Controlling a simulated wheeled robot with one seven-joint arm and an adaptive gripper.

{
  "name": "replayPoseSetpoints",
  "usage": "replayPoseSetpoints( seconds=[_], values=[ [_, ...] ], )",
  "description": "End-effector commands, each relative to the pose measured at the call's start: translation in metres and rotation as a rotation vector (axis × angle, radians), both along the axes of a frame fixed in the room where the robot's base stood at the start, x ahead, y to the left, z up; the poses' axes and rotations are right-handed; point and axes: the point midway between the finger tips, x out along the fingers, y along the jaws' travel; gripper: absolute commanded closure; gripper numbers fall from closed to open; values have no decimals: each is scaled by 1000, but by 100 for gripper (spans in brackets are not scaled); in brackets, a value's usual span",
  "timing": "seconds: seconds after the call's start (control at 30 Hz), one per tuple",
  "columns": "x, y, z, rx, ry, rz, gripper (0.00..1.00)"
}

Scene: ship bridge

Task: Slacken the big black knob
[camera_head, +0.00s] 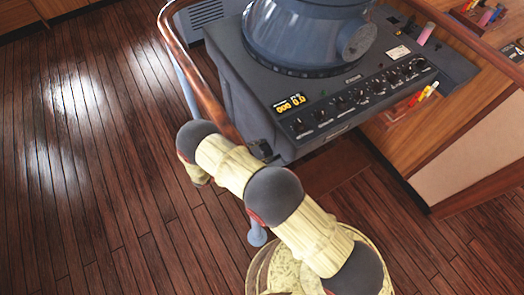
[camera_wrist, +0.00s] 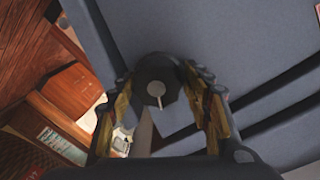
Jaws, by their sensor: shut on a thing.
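The big black knob (camera_wrist: 156,70) is at the centre of the wrist view, against a grey-blue console panel. It has a dark round face with a pale pointer line toward the bottom of the picture. My gripper (camera_wrist: 159,84) is shut on it, one finger on each side. The knob's outer face is visible; its base is hidden. In the head view my arm comes up from the bottom and bends at the console's left front corner. A small dark shape (camera_head: 261,150) shows at that corner; I cannot tell whether it is the knob or my gripper.
Wooden floor (camera_head: 90,180) is clear at left. A wooden cabinet (camera_head: 415,135) stands at right.

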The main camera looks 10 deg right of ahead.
Motion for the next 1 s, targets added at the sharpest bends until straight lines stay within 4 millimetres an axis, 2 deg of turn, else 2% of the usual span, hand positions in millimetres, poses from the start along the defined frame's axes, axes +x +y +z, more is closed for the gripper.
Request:
replayPoseSetpoints(
  seconds=[0.03, 0.27, 0.77, 0.8, 1.0],
  values=[
    [-3, -3, -6, -7, 28, -3, 76],
    [-4, -4, -6, -31, 87, -4, 76],
    [-6, -5, -7, -39, 104, -7, 76],
    [-6, -5, -7, -39, 104, -7, 49],
    [-5, -4, -5, -39, 100, -6, 37]
  ],
)
